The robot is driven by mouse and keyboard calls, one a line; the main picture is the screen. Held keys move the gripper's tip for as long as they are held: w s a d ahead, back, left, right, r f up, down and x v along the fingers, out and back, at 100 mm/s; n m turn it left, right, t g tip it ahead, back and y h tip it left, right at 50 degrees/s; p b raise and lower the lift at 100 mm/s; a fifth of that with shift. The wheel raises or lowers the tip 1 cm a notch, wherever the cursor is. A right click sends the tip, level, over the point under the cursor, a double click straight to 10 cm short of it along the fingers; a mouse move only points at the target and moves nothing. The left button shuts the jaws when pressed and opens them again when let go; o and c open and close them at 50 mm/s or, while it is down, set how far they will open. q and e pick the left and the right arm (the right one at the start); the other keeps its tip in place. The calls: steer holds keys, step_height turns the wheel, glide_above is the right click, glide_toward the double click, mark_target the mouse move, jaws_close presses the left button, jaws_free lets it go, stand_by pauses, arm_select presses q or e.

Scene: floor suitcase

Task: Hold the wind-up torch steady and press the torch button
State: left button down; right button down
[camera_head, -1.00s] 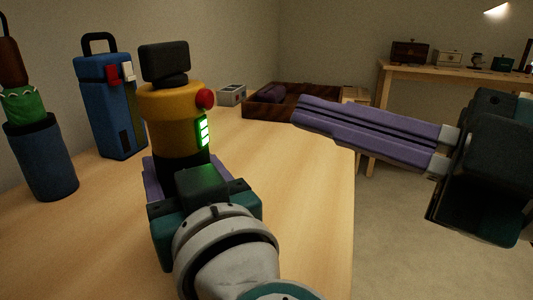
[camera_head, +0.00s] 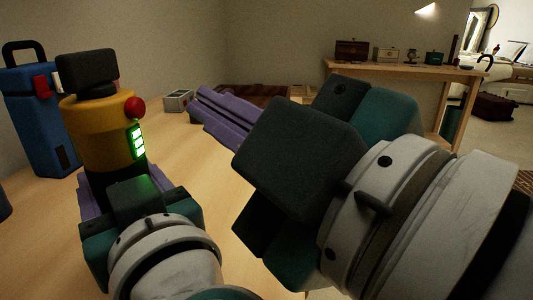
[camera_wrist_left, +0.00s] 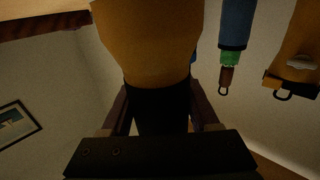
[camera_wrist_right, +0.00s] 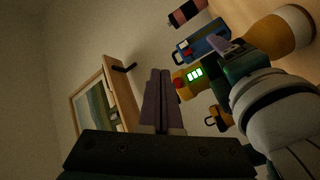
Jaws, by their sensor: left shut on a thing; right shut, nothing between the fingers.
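The wind-up torch (camera_head: 95,130) stands upright at the left of the head view, with a yellow body, black top, red button (camera_head: 134,107) and lit green bars (camera_head: 137,142). My left gripper (camera_head: 108,190) is shut on its black lower part; the left wrist view shows the fingers either side of that black part (camera_wrist_left: 160,105). My right gripper (camera_head: 204,98) is shut and empty. Its purple fingers point left, and their tips are apart from the button, to its right in the head view. The right wrist view also shows the button (camera_wrist_right: 178,83).
A blue case (camera_head: 35,125) with a black handle stands behind the torch at the left. A small grey box (camera_head: 178,100) and a dark tray (camera_head: 262,92) lie farther back on the table. A shelf table (camera_head: 400,70) with small objects stands across the room.

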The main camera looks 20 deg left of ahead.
steer(key=shift+s+a, duration=0.25)
steer(key=shift+a, duration=1.05)
stand_by(1.0)
steer(key=shift+a, duration=0.4)
steer(key=shift+s+a, duration=0.1)
steer(key=shift+a, duration=0.15)
stand_by(0.4)
steer(key=shift+d, duration=0.7)
arm_select(q)
steer(key=shift+c, duration=0.3)
jaws_free()
arm_select(e)
steer(key=w+d, duration=0.1)
steer(key=d, duration=0.5)
steer(key=shift+w, duration=0.15)
